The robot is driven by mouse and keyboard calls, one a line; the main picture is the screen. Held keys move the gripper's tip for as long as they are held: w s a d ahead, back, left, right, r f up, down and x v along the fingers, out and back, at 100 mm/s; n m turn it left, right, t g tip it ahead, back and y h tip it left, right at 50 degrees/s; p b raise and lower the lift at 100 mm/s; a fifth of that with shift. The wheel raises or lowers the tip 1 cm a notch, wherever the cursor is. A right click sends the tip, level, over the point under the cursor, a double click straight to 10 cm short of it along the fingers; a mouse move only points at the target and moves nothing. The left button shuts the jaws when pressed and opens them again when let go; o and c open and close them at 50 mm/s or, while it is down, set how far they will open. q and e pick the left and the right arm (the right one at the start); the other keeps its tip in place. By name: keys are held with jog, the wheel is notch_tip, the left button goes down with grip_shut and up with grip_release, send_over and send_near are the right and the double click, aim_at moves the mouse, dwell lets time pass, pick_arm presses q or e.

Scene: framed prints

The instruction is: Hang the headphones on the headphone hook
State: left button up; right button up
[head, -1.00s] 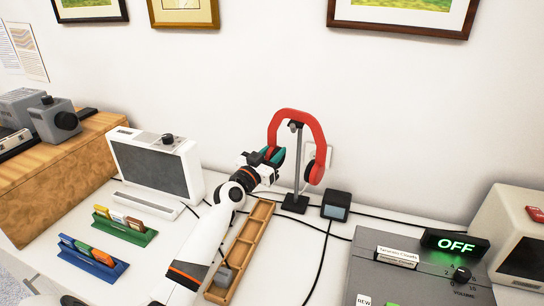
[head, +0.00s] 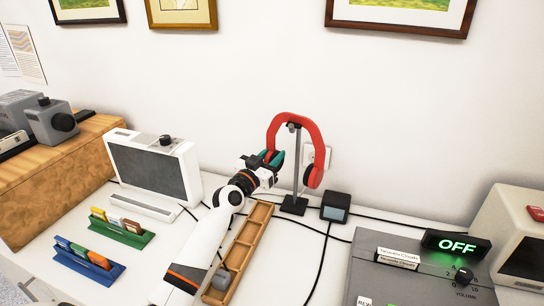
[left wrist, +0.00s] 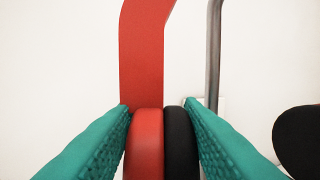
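The red headphones (head: 318,140) with black pads are upright at the dark headphone stand (head: 294,170), their band arching over the hook (head: 293,126) at its top. I cannot tell whether the band rests on the hook. My left gripper (head: 273,158) is at the left ear cup. In the left wrist view, the green fingers of the left gripper (left wrist: 160,115) close on both sides of the ear cup (left wrist: 145,145), one at the red shell and one at the black pad. The grey stand post (left wrist: 214,50) shows to the right. My right gripper is not in view.
A small dark cube display (head: 336,206) stands right of the stand base. A wooden tray (head: 245,250) lies beneath my left arm. A white speaker box (head: 155,165) is at left and a grey device (head: 415,275) at right. A wall outlet (head: 318,156) is behind the headphones.

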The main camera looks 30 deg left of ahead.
pick_arm(q)
jog(key=o, duration=0.5)
jog(key=shift+c, duration=0.2)
